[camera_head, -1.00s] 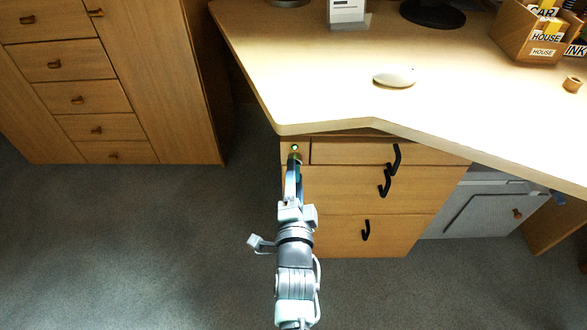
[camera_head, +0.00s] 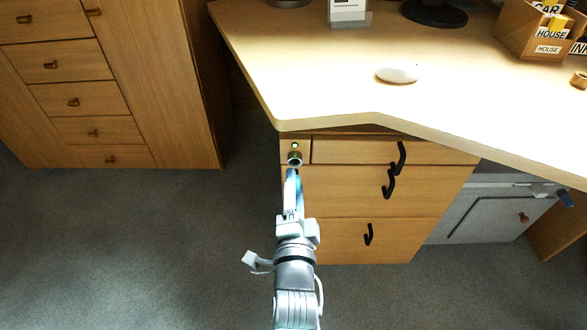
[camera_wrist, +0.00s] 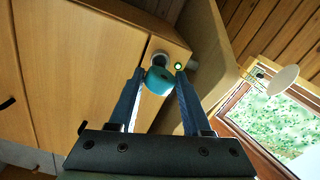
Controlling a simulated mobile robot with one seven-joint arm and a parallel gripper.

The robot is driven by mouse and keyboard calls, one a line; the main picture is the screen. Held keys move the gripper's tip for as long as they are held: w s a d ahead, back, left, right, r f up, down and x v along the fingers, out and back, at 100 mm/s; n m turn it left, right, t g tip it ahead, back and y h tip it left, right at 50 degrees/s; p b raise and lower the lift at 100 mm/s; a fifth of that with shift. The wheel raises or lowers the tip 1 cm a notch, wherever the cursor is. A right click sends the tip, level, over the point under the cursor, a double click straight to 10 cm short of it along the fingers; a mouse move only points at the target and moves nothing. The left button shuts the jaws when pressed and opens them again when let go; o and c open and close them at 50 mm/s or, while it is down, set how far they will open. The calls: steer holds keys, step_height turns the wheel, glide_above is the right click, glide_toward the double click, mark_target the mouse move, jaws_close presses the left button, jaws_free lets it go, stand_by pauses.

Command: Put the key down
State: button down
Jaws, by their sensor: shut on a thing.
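The key shows in the wrist view as a rounded teal head (camera_wrist: 158,81) between my two fingers. My gripper (camera_wrist: 157,92) is shut on it; in the head view my gripper (camera_head: 292,178) is just below the lock at the drawer unit's upper left corner. The grey round lock (camera_head: 294,159) sits under a small lit green light (camera_head: 295,146). In the wrist view the key's head overlaps the lock, so I cannot tell whether its tip is clear of it. The key's shaft is hidden.
The pale desk top (camera_head: 330,75) overhangs the drawer unit (camera_head: 350,190), whose black hook handles stick out. A white oval object (camera_head: 397,75) lies on the desk, with bare surface around it. A wooden box (camera_head: 535,35) stands at the back right. Open carpet (camera_head: 130,240) is at left.

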steer(key=shift+s, duration=0.25)
stand_by(0.4)
steer(key=s+f+p, duration=0.2)
steer(key=s+p, duration=0.1)
steer(key=s, duration=1.3)
step_height(320, 180, up, 29)
steer(key=s+p, duration=0.1)
steer(key=p, duration=3.6)
steer(key=shift+p, duration=0.35)
steer(key=shift+d+f, duration=0.1)
